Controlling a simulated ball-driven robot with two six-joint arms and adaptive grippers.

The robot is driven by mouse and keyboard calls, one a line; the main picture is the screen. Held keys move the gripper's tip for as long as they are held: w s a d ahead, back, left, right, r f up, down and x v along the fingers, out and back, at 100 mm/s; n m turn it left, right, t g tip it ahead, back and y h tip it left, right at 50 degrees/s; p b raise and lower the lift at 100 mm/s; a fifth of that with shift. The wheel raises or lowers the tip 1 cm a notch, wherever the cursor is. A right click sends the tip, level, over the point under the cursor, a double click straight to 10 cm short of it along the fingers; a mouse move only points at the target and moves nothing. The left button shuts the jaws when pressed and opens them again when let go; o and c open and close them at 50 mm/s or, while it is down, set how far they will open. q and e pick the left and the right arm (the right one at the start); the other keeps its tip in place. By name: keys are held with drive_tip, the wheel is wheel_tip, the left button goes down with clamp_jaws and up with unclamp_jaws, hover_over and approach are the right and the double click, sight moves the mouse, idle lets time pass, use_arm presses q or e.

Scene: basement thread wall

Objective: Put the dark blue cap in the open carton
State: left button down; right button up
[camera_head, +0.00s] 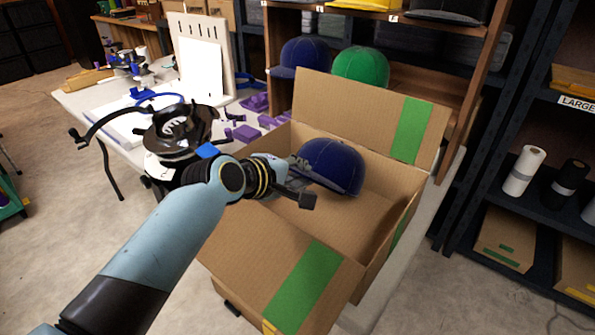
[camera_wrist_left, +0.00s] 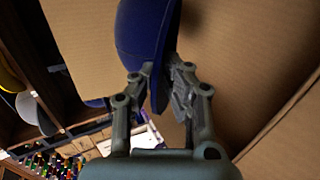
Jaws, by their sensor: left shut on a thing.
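The open carton (camera_head: 390,205) stands on the table with its flaps spread and green tape on them. My left gripper (camera_head: 300,188) is shut on the dark blue cap (camera_head: 335,167) and holds it within the carton's opening, near its left side. The left wrist view shows both fingers (camera_wrist_left: 160,85) pinching the cap (camera_wrist_left: 142,32) by its edge, with cardboard behind it. I cannot tell whether the cap touches the carton's floor. My right gripper is out of view.
Another dark blue cap (camera_head: 305,56) and a green cap (camera_head: 361,66) sit on the wooden shelf behind the carton. Purple parts (camera_head: 246,132) and a white board (camera_head: 201,68) are on the table at left. A dark rack (camera_head: 505,205) with rolls stands at right.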

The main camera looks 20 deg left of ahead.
use_arm(q)
drive_tip(key=c, duration=1.3)
unclamp_jaws()
drive_tip(key=shift+c, duration=0.2)
drive_tip(key=shift+f, duration=0.1)
drive_tip(key=shift+s, duration=0.1)
drive_tip(key=v, duration=1.2)
